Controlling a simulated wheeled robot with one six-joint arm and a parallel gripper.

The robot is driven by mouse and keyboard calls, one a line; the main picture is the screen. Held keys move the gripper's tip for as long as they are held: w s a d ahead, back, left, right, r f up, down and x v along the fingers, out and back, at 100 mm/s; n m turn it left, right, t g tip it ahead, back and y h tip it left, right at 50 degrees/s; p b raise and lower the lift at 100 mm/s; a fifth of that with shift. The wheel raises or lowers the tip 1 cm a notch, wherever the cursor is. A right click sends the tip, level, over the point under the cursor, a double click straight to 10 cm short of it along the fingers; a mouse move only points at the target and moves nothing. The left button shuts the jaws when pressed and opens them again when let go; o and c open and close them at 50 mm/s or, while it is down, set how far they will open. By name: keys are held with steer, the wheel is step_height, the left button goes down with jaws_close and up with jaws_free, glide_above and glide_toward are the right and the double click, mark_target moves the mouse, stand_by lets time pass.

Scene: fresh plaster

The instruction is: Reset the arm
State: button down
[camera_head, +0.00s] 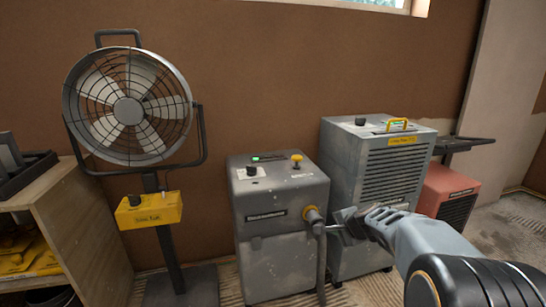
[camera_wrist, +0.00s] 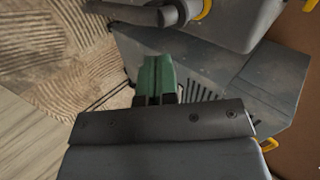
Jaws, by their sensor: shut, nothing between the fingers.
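My gripper (camera_head: 342,231) is at the end of my arm, which reaches in from the lower right in the head view. Its tip is in front of the gap between a smaller grey machine (camera_head: 275,222) and a taller grey machine with side slats (camera_head: 350,165). In the wrist view my gripper (camera_wrist: 157,72) shows green fingers shut together with nothing between them. The slatted machine (camera_wrist: 270,80) lies beyond the fingers there. I cannot tell if the fingers touch anything.
A dark hose (camera_head: 320,262) hangs from a yellow collar on the smaller machine, close to my gripper. A caged fan (camera_head: 127,108) on a stand with a yellow control box (camera_head: 149,210) is left. A wooden shelf (camera_head: 85,225) stands far left, a red machine (camera_head: 447,197) right.

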steer(key=s+a+r+n+g+h+p, duration=0.1)
steer(key=s+a+r+n+g+p, duration=0.1)
steer(key=s+r+n+p, duration=0.5)
steer(key=s+a+r+n+g+h+p, duration=0.1)
steer(key=s+a+r+n+g+p, duration=0.2)
steer(key=s+r+p, duration=1.3)
step_height(320, 180, up, 8)
steer(key=a+n+p, duration=0.2)
steer(key=n+p, duration=0.2)
steer(key=p, duration=0.3)
steer(key=shift+s+r+n, duration=0.25)
steer(key=shift+s+n, duration=0.05)
steer(key=shift+s, duration=0.1)
steer(key=c, duration=1.9)
jaws_free()
